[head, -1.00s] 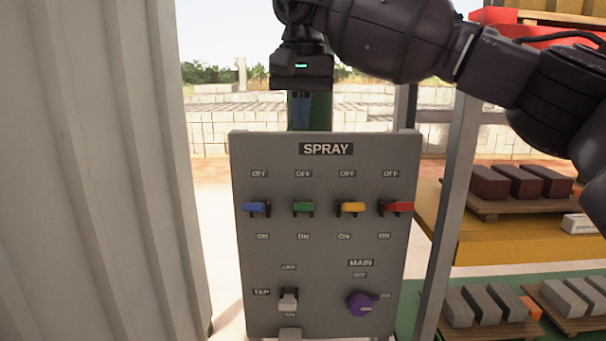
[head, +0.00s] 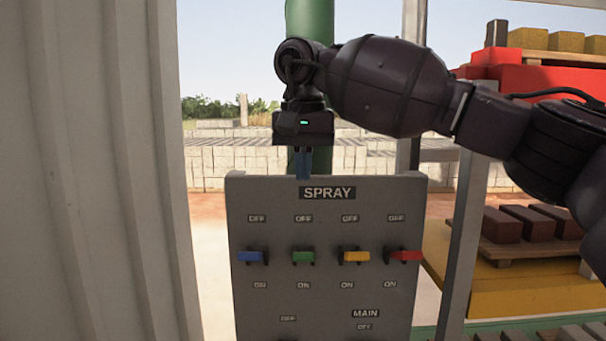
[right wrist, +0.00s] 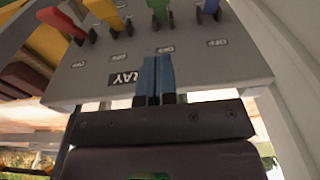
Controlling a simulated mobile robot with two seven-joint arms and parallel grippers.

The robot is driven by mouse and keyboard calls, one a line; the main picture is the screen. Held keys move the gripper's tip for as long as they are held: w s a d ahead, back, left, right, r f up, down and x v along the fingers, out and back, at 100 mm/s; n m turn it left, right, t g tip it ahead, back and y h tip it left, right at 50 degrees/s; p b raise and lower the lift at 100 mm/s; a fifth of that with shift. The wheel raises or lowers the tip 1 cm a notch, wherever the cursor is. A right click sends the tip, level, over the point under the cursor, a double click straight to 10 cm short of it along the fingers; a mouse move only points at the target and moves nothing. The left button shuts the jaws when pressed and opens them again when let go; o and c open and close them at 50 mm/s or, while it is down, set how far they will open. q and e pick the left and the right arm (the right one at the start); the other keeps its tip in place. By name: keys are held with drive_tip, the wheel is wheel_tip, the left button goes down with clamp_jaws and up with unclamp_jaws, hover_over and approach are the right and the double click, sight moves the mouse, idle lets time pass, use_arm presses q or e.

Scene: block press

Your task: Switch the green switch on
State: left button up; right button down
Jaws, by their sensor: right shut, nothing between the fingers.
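The green switch (head: 303,257) is the second from the left in a row of coloured switches on the grey SPRAY panel (head: 275,300). OFF is printed above it and ON below; I cannot clearly tell its lever position. It also shows at the top of the right wrist view (right wrist: 157,8). My right gripper (head: 303,177) points down at the panel's top edge, above the green switch and apart from it. Its blue fingers are shut and empty, and in the right wrist view (right wrist: 157,65) they point toward the green switch. My left gripper is not in view.
A blue switch (head: 252,257) is left of the green one; yellow (head: 355,257) and red (head: 404,255) switches are to its right. A corrugated pale wall (head: 90,170) stands close on the left. Shelves with bricks (head: 518,222) stand on the right behind a metal post.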

approach(304, 256)
drive_tip(key=w+f, duration=0.2)
drive_tip(key=f, duration=0.1)
drive_tip(key=w+f, duration=0.1)
drive_tip(key=f, duration=0.1)
drive_tip(key=shift+w, duration=0.35)
drive_tip(key=shift+s+f+p, duration=0.35)
drive_tip(key=shift+s+f, duration=0.05)
drive_tip(key=shift+f, duration=0.35)
drive_tip(key=shift+a, duration=0.1)
drive_tip(key=shift+f, duration=0.15)
